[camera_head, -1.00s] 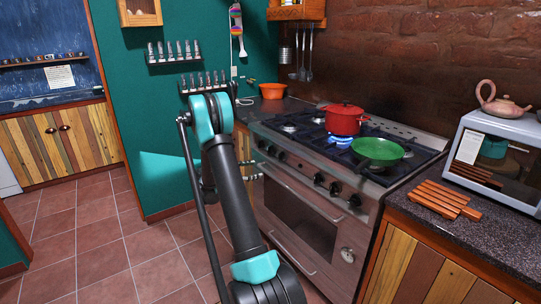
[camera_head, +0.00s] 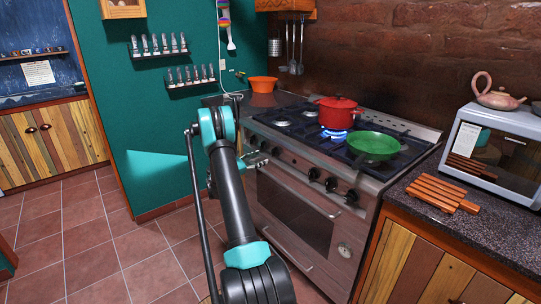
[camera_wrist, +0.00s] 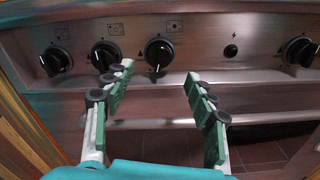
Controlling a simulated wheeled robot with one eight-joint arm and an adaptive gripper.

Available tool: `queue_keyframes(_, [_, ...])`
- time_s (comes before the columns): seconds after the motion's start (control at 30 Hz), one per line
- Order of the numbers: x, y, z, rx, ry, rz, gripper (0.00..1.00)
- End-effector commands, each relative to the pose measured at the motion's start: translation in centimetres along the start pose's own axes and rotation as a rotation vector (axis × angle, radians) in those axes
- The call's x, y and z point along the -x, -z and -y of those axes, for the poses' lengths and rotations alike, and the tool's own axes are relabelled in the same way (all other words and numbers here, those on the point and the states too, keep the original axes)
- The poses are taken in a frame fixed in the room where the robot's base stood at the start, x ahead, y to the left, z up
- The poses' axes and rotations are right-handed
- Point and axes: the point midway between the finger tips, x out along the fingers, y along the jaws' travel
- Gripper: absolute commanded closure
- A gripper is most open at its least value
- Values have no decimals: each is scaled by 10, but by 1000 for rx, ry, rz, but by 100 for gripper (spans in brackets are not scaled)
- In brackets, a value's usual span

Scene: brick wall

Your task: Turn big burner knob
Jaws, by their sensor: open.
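The stove's front panel carries a row of black knobs. In the wrist view I see a far-left knob (camera_wrist: 55,62), a second knob (camera_wrist: 105,56), a third knob (camera_wrist: 158,53) and a far-right knob (camera_wrist: 300,50). I cannot tell which one is the big burner knob. My gripper (camera_wrist: 158,76) is open and empty, its fingers pointing at the panel. The third knob appears between and beyond the fingertips; contact is not visible. In the head view my gripper (camera_head: 256,159) is at the left end of the stove (camera_head: 300,205) front, partly hidden by my arm.
A red pot (camera_head: 338,112) sits over a lit blue flame (camera_head: 333,133), with a green pan (camera_head: 375,145) beside it. The oven door handle (camera_wrist: 150,123) runs below the knobs. A counter with a wooden rack (camera_head: 445,192) and microwave (camera_head: 497,150) lies right. Tiled floor is clear left.

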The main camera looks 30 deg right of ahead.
Motion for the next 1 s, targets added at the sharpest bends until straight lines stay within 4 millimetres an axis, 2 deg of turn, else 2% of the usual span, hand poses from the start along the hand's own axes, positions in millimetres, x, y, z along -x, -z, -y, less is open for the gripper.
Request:
queue_keyframes(0.03, [-11, 0, 1, 0, 2, 0, 44])
queue_keyframes(0.2, [-43, 0, 1, 0, 2, 0, 44])
queue_keyframes(0.4, [-68, 0, 0, 0, 1, 0, 44])
queue_keyframes(0.6, [-76, 0, 0, -1, -1, -1, 44])
queue_keyframes(0.83, [-77, 0, 0, -1, -1, -1, 44])
queue_keyframes(1.0, [-76, 0, 0, -1, -1, -1, 64])
